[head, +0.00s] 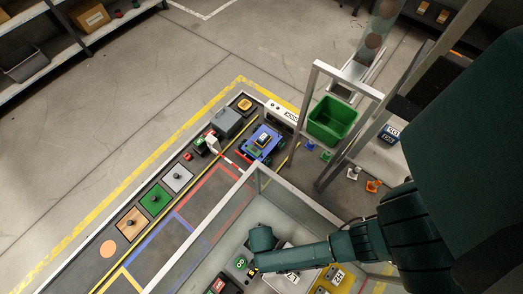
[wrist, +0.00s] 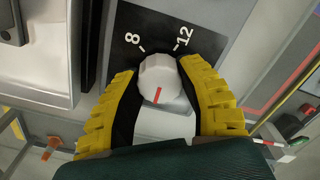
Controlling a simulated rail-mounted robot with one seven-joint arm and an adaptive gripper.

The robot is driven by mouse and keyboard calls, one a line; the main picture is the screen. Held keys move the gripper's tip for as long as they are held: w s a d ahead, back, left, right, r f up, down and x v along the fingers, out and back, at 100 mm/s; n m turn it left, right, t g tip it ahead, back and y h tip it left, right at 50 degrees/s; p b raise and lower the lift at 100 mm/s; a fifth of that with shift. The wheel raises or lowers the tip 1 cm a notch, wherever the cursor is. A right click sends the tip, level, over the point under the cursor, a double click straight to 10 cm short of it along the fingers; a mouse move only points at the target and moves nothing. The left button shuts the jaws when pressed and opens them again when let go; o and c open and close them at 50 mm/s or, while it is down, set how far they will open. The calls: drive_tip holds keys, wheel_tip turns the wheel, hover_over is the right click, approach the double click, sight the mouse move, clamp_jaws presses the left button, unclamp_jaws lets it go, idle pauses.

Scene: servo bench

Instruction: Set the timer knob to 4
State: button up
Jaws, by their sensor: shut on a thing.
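The timer knob (wrist: 158,72) is a white round dial with a red pointer line, on a black dial plate (wrist: 127,20) in the wrist view. The printed numbers 8 and 12 show beyond the knob, at upper left and upper right. The red line points down and slightly left in the picture, away from both numbers. No 4 is visible; the lower part of the dial is covered by my fingers. My gripper (wrist: 161,78) has its yellow ribbed fingers on either side of the knob, shut on it. In the head view the knob and fingertips cannot be made out.
In the head view a clear-walled enclosure (head: 205,228) stands around my arm's working area. A green bin (head: 333,121), a blue wheeled toy (head: 263,143) and coloured plates with knobs, including a green plate (head: 155,199), lie beyond it.

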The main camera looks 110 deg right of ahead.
drive_tip(key=m+p, duration=0.3)
drive_tip(key=m, duration=0.2)
drive_tip(key=shift+r+m, duration=0.1)
drive_tip(key=shift+m, duration=0.2)
drive_tip(key=m+p, duration=0.1)
drive_tip(key=m, duration=0.2)
drive_tip(key=m+p, duration=0.1)
drive_tip(key=m, duration=0.1)
drive_tip(key=shift+s+f+m, duration=0.1)
drive_tip(key=shift+f+m, duration=0.1)
drive_tip(key=shift+m, duration=0.2)
drive_tip(key=o, duration=1.2)
drive_tip(key=shift+p, duration=0.3)
drive_tip(key=shift+o, duration=0.2)
wheel_tip(320, 180, up, 12)
drive_tip(key=shift+r, duration=0.1)
